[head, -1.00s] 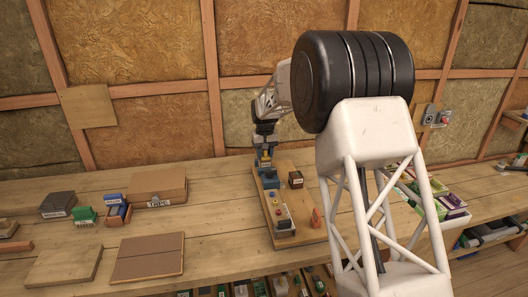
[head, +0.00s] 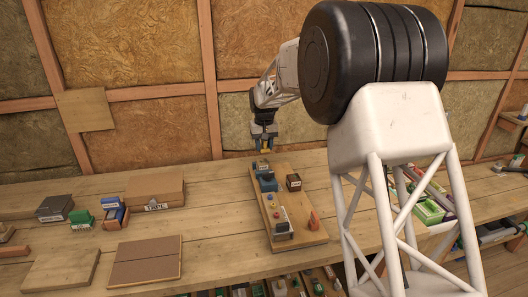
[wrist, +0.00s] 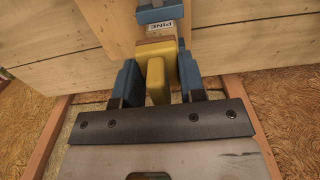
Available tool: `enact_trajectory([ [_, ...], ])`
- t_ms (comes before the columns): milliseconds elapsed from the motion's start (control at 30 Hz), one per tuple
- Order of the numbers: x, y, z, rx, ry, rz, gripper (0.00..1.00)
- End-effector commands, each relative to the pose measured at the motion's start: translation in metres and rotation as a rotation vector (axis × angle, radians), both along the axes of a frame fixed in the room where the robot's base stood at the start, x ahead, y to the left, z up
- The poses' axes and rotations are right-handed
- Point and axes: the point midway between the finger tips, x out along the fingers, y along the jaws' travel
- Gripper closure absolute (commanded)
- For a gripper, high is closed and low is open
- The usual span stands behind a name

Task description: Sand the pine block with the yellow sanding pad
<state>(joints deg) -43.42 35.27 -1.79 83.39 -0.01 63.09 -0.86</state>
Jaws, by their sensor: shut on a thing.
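The pine block (wrist: 154,36) bears a white PINE label and sits against a blue vise (wrist: 158,13) at the top of the wrist view. In the head view the block (head: 261,164) is at the back end of a wooden board, behind the blue vise (head: 267,182). My gripper (head: 264,147) is above and behind it, fingers down, with a visible gap. Its blue fingers are shut on the yellow sanding pad (wrist: 156,82), which also shows as a small yellow patch in the head view. The pad's underside is hidden.
A cardboard tape box (head: 155,191) and a brown panel (head: 146,260) lie left. The bench between them and the board is clear.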

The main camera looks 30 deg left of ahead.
Motion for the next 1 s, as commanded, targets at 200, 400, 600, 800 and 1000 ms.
enact_trajectory([
  [200, 0.0000, 0.0000, 0.0137, 0.000, 0.000, 0.000, 0.85],
  [400, -0.0001, -0.0001, 0.0150, 0.000, 0.000, 0.000, 0.85],
  [600, -0.0001, -0.0001, 0.0150, 0.000, 0.000, 0.000, 0.85],
  [800, -0.0001, -0.0001, 0.0149, 0.000, 0.000, 0.000, 0.85],
  [1000, 0.0000, 0.0000, 0.0147, 0.000, 0.000, 0.000, 0.85],
])
